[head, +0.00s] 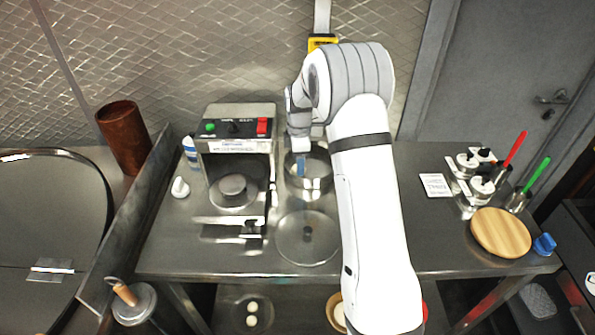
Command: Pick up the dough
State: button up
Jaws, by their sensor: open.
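Two small pale dough balls (252,314) sit on a dark round plate on the lower shelf, below the front edge of the steel table. My gripper (300,150) is at the back of the table, above a steel pot (313,187), far from the dough balls. It is small and partly hidden by my wrist. It is open, and I see nothing held in it. A wooden bowl (333,311) on the lower shelf is mostly hidden behind my arm, so its contents are unclear.
A press machine (237,118) stands on the steel table (170,257), left of the pot. A round steel lid (307,238) lies in front. Right are a round wooden board (500,232), small jars and red and green handled tools. A slanted metal panel (128,215) borders the left side.

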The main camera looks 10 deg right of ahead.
notch_tip(320, 180, down, 2)
jog(key=shift+f, duration=0.25)
jog(key=shift+c, duration=0.4)
jog(key=c, duration=0.3)
